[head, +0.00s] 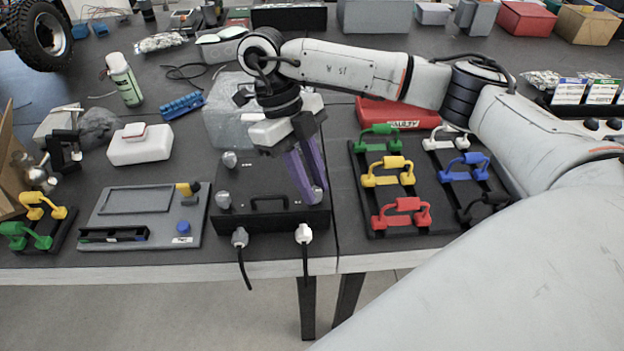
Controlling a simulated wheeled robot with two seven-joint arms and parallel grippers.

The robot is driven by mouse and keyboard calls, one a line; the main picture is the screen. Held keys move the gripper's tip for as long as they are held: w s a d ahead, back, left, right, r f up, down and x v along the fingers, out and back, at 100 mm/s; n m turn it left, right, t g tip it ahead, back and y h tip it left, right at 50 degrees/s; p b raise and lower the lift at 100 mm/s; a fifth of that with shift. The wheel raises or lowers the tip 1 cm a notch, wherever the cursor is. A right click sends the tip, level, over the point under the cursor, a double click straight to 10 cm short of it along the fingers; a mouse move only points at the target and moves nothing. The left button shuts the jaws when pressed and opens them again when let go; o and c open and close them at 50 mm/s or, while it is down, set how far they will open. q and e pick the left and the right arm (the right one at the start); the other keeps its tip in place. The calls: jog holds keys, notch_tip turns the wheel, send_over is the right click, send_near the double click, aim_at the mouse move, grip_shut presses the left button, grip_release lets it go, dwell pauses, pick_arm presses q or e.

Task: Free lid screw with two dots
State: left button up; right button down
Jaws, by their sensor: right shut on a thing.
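The black chassis box (255,221) with a flat lid and a front handle stands at the table's front edge. Silver knob-like lid screws show at its back left (230,159) and front left (222,200). My right gripper (313,194) points down with its purple fingers at the lid's front right corner. It is shut on a lid screw (317,195) there, which the fingers partly hide. The back right corner is hidden behind the gripper. Dots on the screws are too small to make out. My left gripper is not in view.
Two plugs with black cables (304,235) sit at the box's front. A grey tray panel (140,213) lies to the left. A rack of coloured handles (400,205) lies to the right. A transparent bag (228,125) and a red case (398,114) lie behind.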

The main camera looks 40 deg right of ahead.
jog(key=c, duration=1.6)
grip_release()
jog(key=shift+o, duration=0.2)
jog(key=p+v, duration=0.1)
jog(key=v, duration=0.9)
jog(key=shift+r+p, duration=0.15)
jog(key=shift+p, duration=0.2)
